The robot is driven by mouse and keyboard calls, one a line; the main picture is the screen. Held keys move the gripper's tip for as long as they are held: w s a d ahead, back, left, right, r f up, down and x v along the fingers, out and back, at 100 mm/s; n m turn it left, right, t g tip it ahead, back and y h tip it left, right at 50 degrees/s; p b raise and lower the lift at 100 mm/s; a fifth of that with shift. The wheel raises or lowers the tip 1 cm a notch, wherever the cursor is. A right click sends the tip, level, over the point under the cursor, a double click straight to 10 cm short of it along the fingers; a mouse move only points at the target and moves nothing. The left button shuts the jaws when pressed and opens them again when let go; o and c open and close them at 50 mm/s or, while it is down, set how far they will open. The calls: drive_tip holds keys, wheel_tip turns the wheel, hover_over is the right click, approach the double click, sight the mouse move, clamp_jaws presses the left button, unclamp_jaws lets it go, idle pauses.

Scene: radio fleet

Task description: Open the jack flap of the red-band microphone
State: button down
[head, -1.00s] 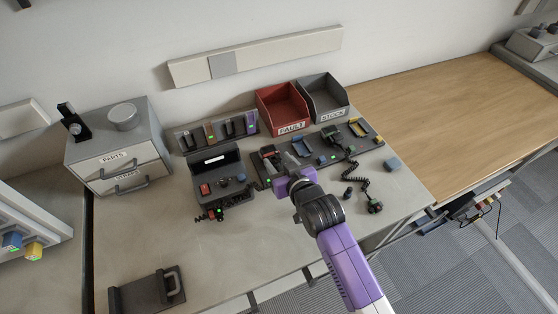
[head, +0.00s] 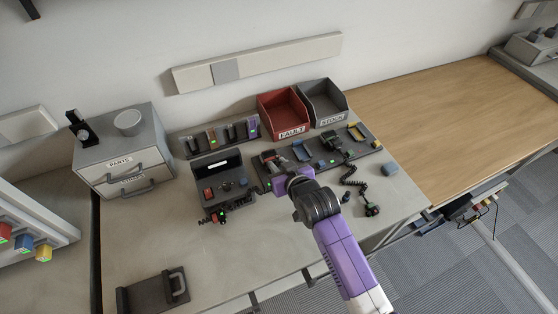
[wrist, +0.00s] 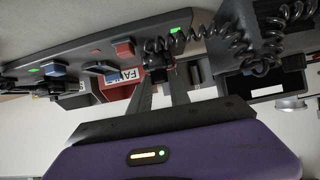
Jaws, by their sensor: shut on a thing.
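My gripper (head: 284,176) reaches over the front edge of the long dark rack (head: 318,158) on the bench. A dark piece with a red part, likely the red-band microphone (head: 268,158), sits at the rack's left end, just beyond the gripper and partly covered by it. In the wrist view, which is upside down, the two fingers (wrist: 160,88) are close together on a small dark part (wrist: 160,72). I cannot make out whether this part is the jack flap. A coiled black cord (wrist: 205,32) runs close by the fingertips.
A grey tester box (head: 225,185) stands left of the gripper. The red FAULT bin (head: 284,108) and grey STOCK bin (head: 325,98) stand behind the rack. Another microphone's coiled cord (head: 353,180) lies to the right. The bench front left is mostly clear.

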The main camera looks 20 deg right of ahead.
drive_tip(key=shift+w+r+g+p, duration=0.1)
drive_tip(key=shift+r+g+p, duration=0.05)
drive_tip(key=shift+g+p, duration=0.4)
drive_tip(key=c, duration=1.2)
unclamp_jaws()
drive_tip(key=v, duration=0.7)
drive_tip(key=shift+s+b, duration=0.35)
